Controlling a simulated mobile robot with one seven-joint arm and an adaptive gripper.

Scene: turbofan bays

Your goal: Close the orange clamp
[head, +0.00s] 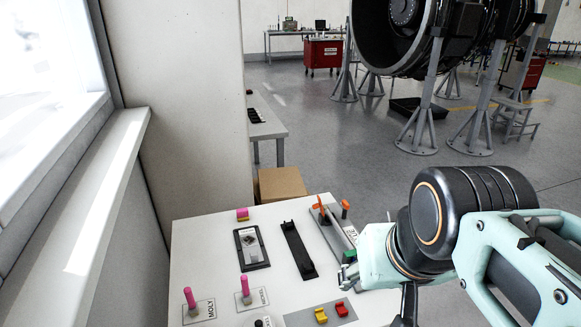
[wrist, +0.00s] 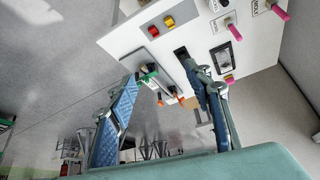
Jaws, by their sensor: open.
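The orange clamp (head: 322,208) is at the far right corner of the white panel in the head view, with upright orange parts on a grey plate. A second orange piece (head: 345,208) stands just right of it. In the wrist view small orange parts (wrist: 181,101) show between my fingers, beyond the plate. My gripper (wrist: 158,68) is open, its two blue-padded fingers spread wide with nothing held. In the head view my gripper (head: 348,274) is at the panel's right side, nearer than the clamp and apart from its orange parts. I cannot tell the clamp's exact state.
A green block (head: 349,256) is on the near end of the plate, close to my gripper. A black bar (head: 298,250), a black-framed switch (head: 251,248), pink-tipped levers (head: 245,288), and yellow (head: 321,315) and red (head: 341,308) switches share the panel. A cardboard box (head: 282,184) stands behind.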

